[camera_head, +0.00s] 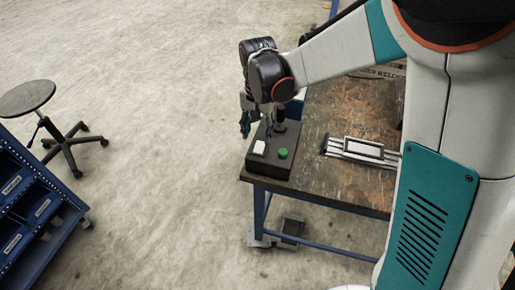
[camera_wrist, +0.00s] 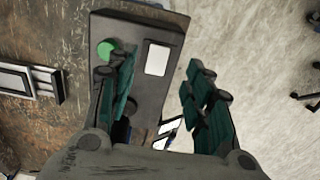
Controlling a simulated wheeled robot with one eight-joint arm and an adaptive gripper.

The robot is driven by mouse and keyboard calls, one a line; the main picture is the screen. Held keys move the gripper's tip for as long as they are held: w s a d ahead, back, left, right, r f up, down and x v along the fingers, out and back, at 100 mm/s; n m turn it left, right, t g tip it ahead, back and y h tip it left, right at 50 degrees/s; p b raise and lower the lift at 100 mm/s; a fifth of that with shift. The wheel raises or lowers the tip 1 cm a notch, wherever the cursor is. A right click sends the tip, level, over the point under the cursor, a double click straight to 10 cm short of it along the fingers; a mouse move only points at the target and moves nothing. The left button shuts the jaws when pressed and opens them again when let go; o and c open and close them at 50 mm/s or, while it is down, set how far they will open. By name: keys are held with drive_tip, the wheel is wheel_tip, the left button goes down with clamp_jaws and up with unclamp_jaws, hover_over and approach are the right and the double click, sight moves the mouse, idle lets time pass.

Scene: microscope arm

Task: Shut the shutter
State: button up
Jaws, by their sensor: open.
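A dark control box (camera_head: 270,165) sits on the near left corner of the workbench. It carries a white square plate (camera_head: 259,147), a round green button (camera_head: 282,153) and a dark upright part behind them. In the wrist view the white plate (camera_wrist: 157,60) and green button (camera_wrist: 106,50) show on the box (camera_wrist: 150,98). I cannot tell which part is the shutter; a framed white panel with rails (camera_head: 363,149) lies to the right of the box. My gripper (camera_head: 257,122) is open and empty at the box's left edge. Its fingers (camera_wrist: 162,88) partly hide the box.
The worn brown workbench (camera_head: 350,110) has bare room between the box and its back. A blue drawer rack (camera_head: 35,210) and a round stool (camera_head: 27,97) stand on the floor at left. My arm covers the bench's right side.

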sight(258, 151)
wheel_tip(258, 151, down, 8)
drive_tip(key=shift+b, duration=1.15)
